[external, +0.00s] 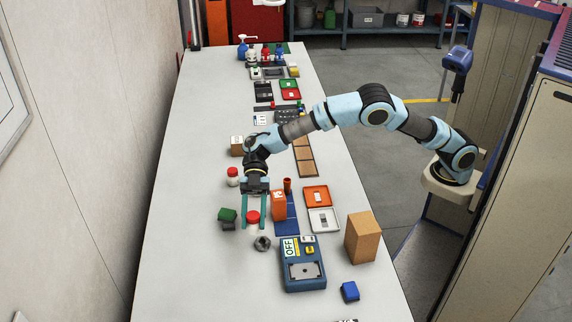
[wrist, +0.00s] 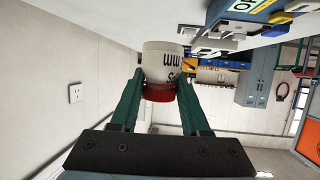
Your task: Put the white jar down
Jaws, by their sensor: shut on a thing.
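The white jar (external: 253,228) with a red lid is between the two green fingers of my gripper (external: 254,222), over the near part of the workbench (external: 190,275). In the wrist view the jar (wrist: 163,60) sits between the fingertips (wrist: 160,84), which close on it around the red lid and lower body. That view is upside down, so the jar is upright with dark lettering on its side. Its base is close to the bench top; I cannot tell whether it touches. A second white jar with a red lid (external: 233,177) stands farther back to the left.
A green-and-dark block (external: 227,215) is left of my gripper and a grey hex nut (external: 262,243) is just in front. An orange box (external: 279,205) stands close on the right. A blue device marked OFF (external: 303,265) lies nearer. The bench's near left is clear.

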